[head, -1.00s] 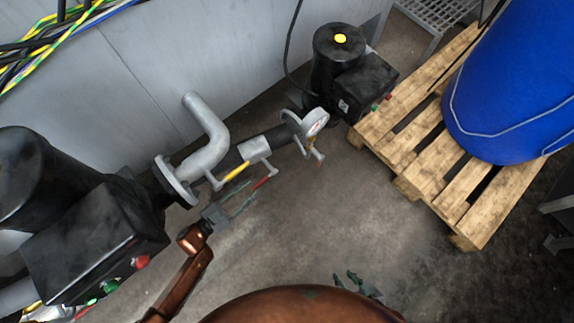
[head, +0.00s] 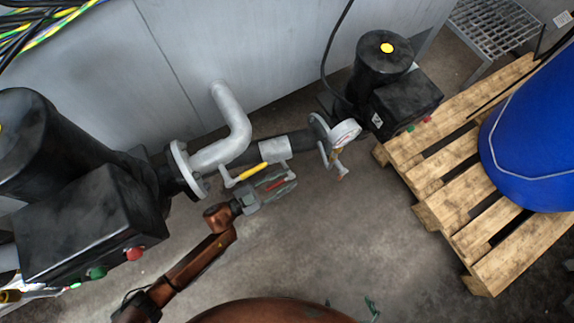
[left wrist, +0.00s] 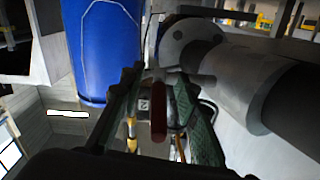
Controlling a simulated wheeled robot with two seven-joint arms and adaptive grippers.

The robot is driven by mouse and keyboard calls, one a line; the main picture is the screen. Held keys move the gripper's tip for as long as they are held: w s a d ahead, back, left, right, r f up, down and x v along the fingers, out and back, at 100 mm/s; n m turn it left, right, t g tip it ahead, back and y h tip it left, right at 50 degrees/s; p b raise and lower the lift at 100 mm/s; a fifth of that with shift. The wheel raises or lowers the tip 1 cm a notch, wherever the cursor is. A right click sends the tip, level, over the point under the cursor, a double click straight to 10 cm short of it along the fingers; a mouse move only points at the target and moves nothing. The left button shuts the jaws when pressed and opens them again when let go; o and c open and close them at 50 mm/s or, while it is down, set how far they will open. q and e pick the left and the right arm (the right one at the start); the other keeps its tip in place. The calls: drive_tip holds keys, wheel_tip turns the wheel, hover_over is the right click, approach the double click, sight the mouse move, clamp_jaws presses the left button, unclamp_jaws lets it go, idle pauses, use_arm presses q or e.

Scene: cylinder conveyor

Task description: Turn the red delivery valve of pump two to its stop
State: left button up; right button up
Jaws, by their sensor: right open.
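A red lever handle (head: 275,184) hangs from the grey pipe between the two black pumps, beside a yellow lever (head: 250,173). In the left wrist view the red handle (left wrist: 158,115) stands between the two fingers, with gaps visible beside it. My left gripper (head: 272,187) is open around this handle, its fingers on either side. My right gripper (head: 350,305) shows only as green fingertips at the bottom edge, open, mostly hidden by my body.
The near pump (head: 85,220) stands left, with red and green buttons. The far pump (head: 385,75) has a yellow cap. A wooden pallet (head: 455,215) with a blue drum (head: 535,140) stands right. Floor between is clear.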

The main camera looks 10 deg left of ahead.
use_arm(q)
drive_tip(key=shift+w+d+r, duration=0.1)
drive_tip(key=shift+d, duration=0.05)
clamp_jaws()
idle(0.4)
